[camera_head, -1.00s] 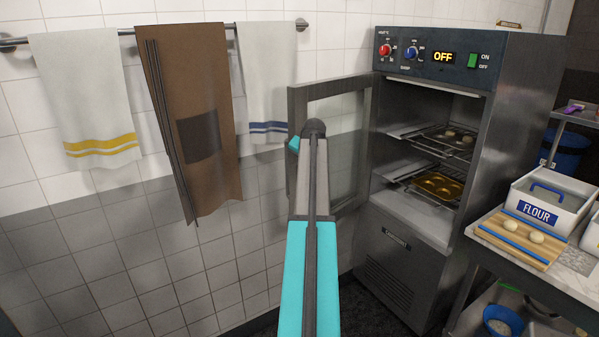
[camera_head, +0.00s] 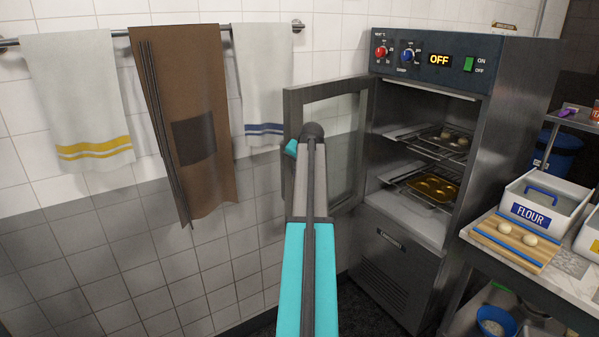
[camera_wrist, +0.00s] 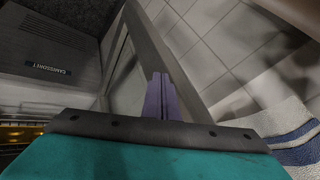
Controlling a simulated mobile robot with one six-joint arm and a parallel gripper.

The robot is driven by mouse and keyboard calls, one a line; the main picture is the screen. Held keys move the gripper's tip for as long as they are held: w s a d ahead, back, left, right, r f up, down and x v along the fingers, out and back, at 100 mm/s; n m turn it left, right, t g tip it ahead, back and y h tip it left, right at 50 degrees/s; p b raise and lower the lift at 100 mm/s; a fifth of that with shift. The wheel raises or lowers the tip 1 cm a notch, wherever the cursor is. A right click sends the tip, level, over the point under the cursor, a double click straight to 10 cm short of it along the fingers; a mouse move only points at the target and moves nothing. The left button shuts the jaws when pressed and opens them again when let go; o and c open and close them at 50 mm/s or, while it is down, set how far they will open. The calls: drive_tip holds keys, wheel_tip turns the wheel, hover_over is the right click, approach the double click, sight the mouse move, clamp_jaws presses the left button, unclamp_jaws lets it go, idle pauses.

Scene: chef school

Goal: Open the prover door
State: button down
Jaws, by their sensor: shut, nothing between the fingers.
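The prover (camera_head: 392,241) is a steel cabinet with its display reading OFF. Its glass-windowed door (camera_head: 345,90) stands wide open, swung out to the left towards the tiled wall. The inside shows wire racks (camera_head: 438,146) with dough pieces and a yellow tin (camera_head: 434,187). My arm reaches forward in the head view and hides part of the door. In the wrist view my gripper (camera_wrist: 161,80) has its purple fingers together and empty, close to the door frame (camera_wrist: 160,45). I cannot tell whether they touch it.
Towels (camera_head: 78,100) and a brown apron (camera_head: 188,110) hang from a wall rail at the left.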

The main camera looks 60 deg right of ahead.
drive_tip(key=s+b+v, duration=0.1)
drive_tip(key=v, duration=0.4)
drive_tip(key=s+f+b+v, duration=0.1)
drive_tip(key=b+v, duration=0.1)
drive_tip(key=v, duration=0.4)
drive_tip(key=shift+s+a, duration=0.2)
drive_tip(key=shift+a, duration=0.3)
